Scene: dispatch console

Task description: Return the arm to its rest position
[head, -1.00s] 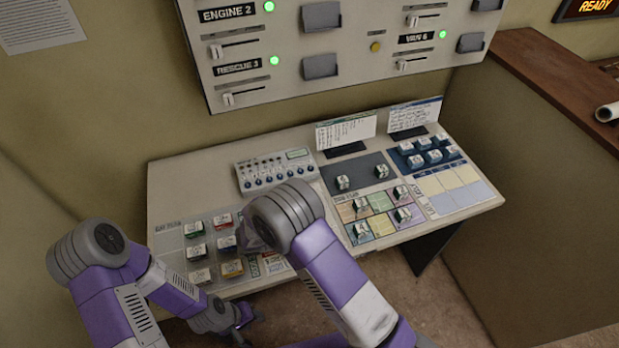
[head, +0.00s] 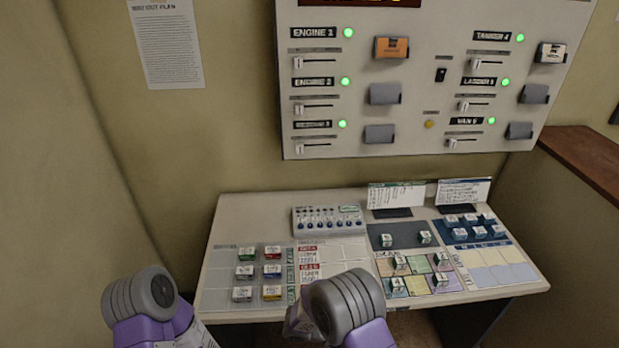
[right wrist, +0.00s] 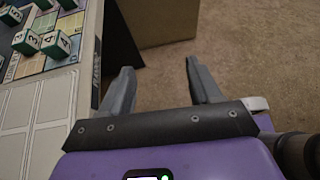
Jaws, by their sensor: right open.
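My right arm (head: 342,305) comes in at the bottom centre of the head view, bent in front of the console desk (head: 232,218); its gripper is out of that view. In the right wrist view my right gripper (right wrist: 162,88) is open and empty. Its fingers are spread over carpet, just beside the desk edge (right wrist: 88,60), with nothing between them. My left arm (head: 140,305) shows at the bottom left of the head view, left of the desk. Its gripper is outside the frame.
The desk bears several lettered blocks (head: 272,270), a grey mixer-like box (head: 328,220) and upright cards (head: 396,196). A wall panel (head: 420,110) with green lights stands behind. A brown-topped counter (head: 590,160) is at the right. Carpet (right wrist: 225,50) lies open beyond my right gripper.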

